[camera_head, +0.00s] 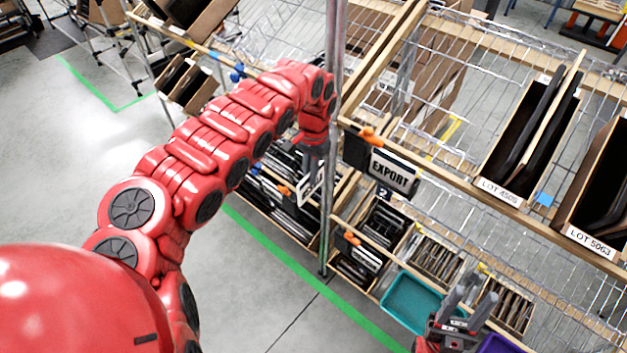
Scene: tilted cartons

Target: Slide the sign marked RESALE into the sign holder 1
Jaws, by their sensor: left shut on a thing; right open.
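My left gripper (313,160) reaches down beside the grey rack post and is shut on a white-faced sign (309,187). The sign is seen steeply from the side, partly behind the gripper and post, and I cannot read its text. Sign holder 1 cannot be made out; no number 1 shows near the gripper. A sign reading EXPORT (391,170) sits in a dark holder with an orange clip, above a label 2, on the shelf edge right of the post. My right gripper (468,296) is open and empty at the lower right.
The rack post (327,215) stands close to the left gripper. Cartons marked LOT 4505 (499,191) and LOT 5063 (591,242) tilt on the right shelf. A teal bin (411,303) lies left of the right gripper. Open floor (60,180) lies left.

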